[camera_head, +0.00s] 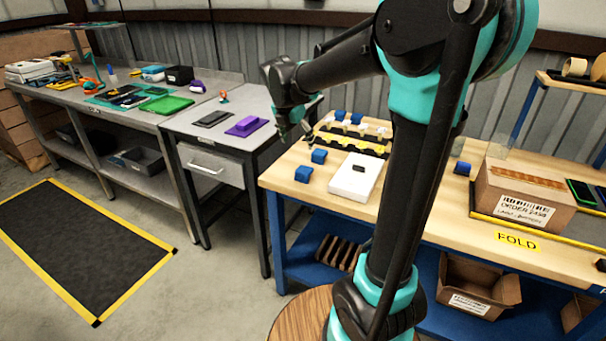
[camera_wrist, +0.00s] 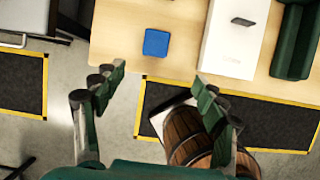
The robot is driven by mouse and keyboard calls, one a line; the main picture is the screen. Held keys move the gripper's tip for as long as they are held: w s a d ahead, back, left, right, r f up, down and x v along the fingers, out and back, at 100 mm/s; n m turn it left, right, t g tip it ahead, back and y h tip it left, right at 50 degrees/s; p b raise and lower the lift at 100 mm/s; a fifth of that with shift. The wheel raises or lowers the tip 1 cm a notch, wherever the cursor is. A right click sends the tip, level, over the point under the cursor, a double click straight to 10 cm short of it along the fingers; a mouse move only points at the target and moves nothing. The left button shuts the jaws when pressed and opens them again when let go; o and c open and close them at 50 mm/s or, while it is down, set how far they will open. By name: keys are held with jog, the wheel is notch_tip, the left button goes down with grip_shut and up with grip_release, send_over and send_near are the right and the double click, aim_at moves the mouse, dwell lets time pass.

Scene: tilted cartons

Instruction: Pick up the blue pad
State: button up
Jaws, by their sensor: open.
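A blue pad (camera_wrist: 156,42) lies on the wooden table near its edge in the wrist view, left of a white box (camera_wrist: 233,42). In the head view, a small blue block (camera_head: 303,174) near the table's front left corner appears to be this pad. Another blue block (camera_head: 318,156) sits just behind it. My gripper (camera_wrist: 159,78) is open and empty, its fingers spread apart, with the pad beyond the fingertips and between their lines. In the head view my gripper (camera_head: 294,132) hangs by the table's left edge, small and partly dark.
The white box (camera_head: 354,178) stands right of the blue blocks. A dark rack with yellow pieces (camera_head: 348,143) lies behind them. An order carton (camera_head: 521,196) stands at the right. A grey table with a purple item (camera_head: 246,126) is to the left. Bare wood surrounds the pad.

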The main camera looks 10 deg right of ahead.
send_near(304, 170)
jog(key=x, duration=0.5)
jog(key=shift+d, duration=0.2)
jog(key=shift+a+x, duration=0.1)
jog(key=shift+x, duration=1.25)
jog(key=shift+a+x, duration=0.15)
jog(key=shift+x, duration=1.15)
jog(key=shift+w, duration=0.15)
jog(key=c, duration=0.9)
